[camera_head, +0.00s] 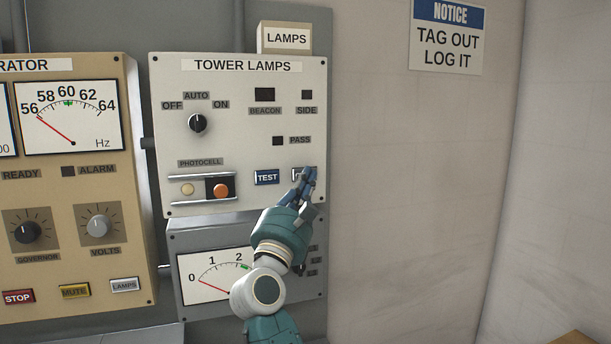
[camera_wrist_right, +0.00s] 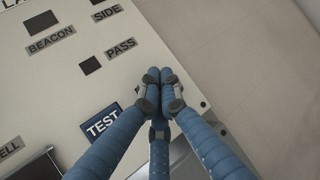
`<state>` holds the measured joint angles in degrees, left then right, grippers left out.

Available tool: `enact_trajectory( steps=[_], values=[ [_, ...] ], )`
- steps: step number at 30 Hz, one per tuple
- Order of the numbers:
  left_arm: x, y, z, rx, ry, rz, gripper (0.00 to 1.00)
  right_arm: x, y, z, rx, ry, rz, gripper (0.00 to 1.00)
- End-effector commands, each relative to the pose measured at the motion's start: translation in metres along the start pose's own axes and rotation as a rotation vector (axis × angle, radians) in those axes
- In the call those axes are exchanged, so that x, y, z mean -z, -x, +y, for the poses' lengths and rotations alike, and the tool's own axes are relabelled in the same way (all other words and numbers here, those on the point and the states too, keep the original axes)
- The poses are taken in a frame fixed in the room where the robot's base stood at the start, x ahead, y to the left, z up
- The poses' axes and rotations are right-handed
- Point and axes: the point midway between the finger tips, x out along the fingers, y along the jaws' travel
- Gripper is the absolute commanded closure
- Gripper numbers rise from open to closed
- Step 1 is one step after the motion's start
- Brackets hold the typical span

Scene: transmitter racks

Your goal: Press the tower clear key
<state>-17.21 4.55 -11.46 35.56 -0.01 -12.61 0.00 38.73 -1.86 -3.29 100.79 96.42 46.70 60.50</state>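The cream tower lamps panel (camera_head: 240,90) hangs on the wall, and part of it shows in the right wrist view (camera_wrist_right: 60,85). At its lower right, a pale key (camera_head: 297,174) sits right of the blue TEST key (camera_head: 266,177). My fingers cover most of the pale key, so its label cannot be read. My right gripper (camera_head: 309,172) has its fingertips over that key; I cannot tell whether they touch it. In the right wrist view its blue fingers (camera_wrist_right: 161,80) are closed together, holding nothing visible, beside the TEST key (camera_wrist_right: 101,122). My left gripper is not in view.
A photocell unit (camera_head: 202,188) and a rotary switch (camera_head: 198,123) are on the same panel. A grey meter panel (camera_head: 205,275) sits below, partly behind my right arm. A tan generator panel (camera_head: 100,170) is at left. Bare wall (camera_head: 410,180) lies right.

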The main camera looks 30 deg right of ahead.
Motion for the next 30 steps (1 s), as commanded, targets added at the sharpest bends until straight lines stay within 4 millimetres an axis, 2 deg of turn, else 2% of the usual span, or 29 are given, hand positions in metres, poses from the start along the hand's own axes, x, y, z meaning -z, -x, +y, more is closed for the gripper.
enact_trajectory(
  steps=[6, 17, 30],
  values=[
    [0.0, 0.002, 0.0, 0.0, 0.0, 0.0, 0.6, -0.005, 0.008, -0.005, 0.0, -0.001, 0.002, 1.0],
    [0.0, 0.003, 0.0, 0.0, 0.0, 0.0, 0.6, -0.007, 0.01, -0.007, 0.001, -0.001, 0.001, 1.0],
    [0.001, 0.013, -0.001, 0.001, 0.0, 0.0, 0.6, -0.028, 0.038, -0.028, 0.001, -0.001, 0.001, 1.0]
  ],
)
